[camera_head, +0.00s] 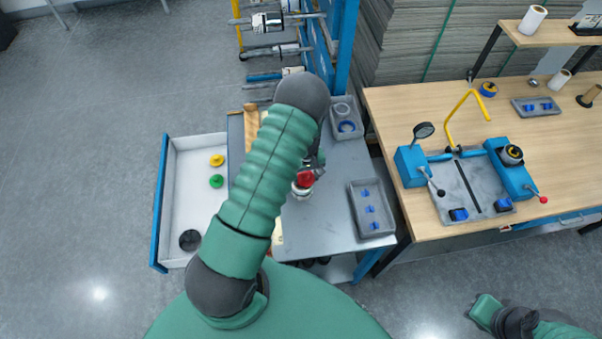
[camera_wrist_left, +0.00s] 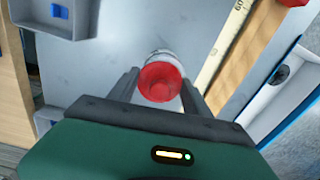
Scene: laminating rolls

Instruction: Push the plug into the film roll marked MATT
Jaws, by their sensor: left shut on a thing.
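A red plug (camera_head: 306,179) is between the fingers of my left gripper, which is shut on it; it also shows in the left wrist view (camera_wrist_left: 160,82). A pale, short roll (camera_head: 301,193) stands on the grey bench top right at the plug; its edge shows behind the plug in the left wrist view (camera_wrist_left: 161,56). I cannot tell whether the plug is in the roll's bore or only above it. No MATT marking is readable. My left forearm covers part of the bench. Part of my right arm shows at the lower right, its fingers not visible.
Left of the bench an open drawer (camera_head: 164,205) holds a yellow plug (camera_head: 217,160), a green plug (camera_head: 216,181) and a dark round piece (camera_head: 190,240). A grey tray (camera_head: 354,224) with blue parts lies right of the roll. A wooden table (camera_head: 390,100) with a blue fixture stands further right.

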